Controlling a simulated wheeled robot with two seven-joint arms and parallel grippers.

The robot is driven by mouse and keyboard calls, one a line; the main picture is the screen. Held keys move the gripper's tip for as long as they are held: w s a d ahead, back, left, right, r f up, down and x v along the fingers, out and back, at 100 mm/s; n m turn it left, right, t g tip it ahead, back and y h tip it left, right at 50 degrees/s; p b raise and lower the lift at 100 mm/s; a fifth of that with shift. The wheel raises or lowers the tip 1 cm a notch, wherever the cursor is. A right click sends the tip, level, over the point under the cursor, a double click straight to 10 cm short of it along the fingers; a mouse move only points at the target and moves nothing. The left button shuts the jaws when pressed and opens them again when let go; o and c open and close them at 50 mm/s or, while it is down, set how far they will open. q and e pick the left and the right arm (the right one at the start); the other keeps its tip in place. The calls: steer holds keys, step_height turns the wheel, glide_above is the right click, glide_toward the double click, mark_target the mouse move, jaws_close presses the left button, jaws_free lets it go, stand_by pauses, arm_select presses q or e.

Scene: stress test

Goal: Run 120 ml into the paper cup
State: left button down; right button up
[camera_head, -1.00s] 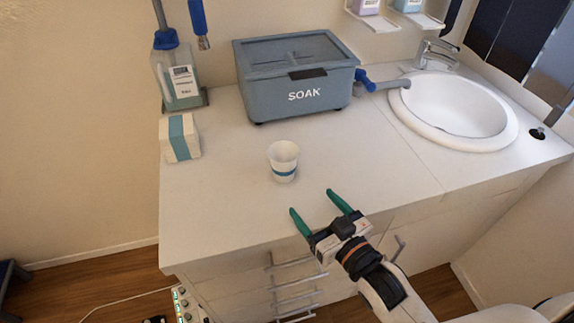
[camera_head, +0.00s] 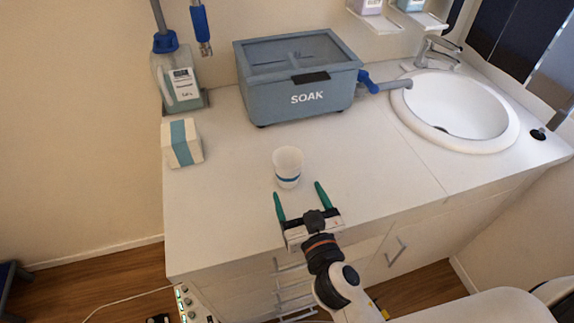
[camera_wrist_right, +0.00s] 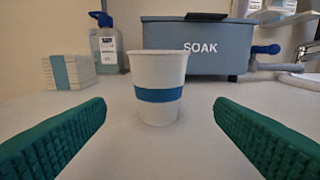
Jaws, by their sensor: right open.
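The white paper cup (camera_head: 288,164) with a blue band stands upright on the counter. My right gripper (camera_head: 298,190) is open, with its green fingers pointing at the cup from the counter's front edge. In the right wrist view the cup (camera_wrist_right: 158,85) stands upright between and beyond the two fingers (camera_wrist_right: 160,128), touching neither. A bottle (camera_head: 180,84) with clear greenish liquid and a printed label stands at the back left. The small print on it is too small to read. My left gripper is not in view.
A blue-grey box marked SOAK (camera_head: 300,99) stands behind the cup, with a blue-handled spout (camera_head: 378,84) towards the white sink (camera_head: 460,110). A white banded stack (camera_head: 182,143) sits at left. The counter (camera_head: 370,165) right of the cup is clear.

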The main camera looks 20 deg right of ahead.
mark_target(285, 164)
steer(key=w+p, duration=0.1)
steer(key=w, duration=0.3)
steer(key=shift+w+f, duration=0.1)
steer(key=shift+w, duration=0.3)
steer(key=w, duration=0.1)
steer(key=w+p, duration=0.1)
steer(key=w, duration=0.3)
steer(key=shift+w+a+f+p, duration=0.1)
steer(key=shift+a+f+p, duration=0.1)
steer(key=shift+a+p, duration=0.1)
steer(key=c, duration=1.1)
step_height(285, 164, up, 10)
steer(key=shift+p, duration=1.2)
steer(key=shift+d, duration=0.1)
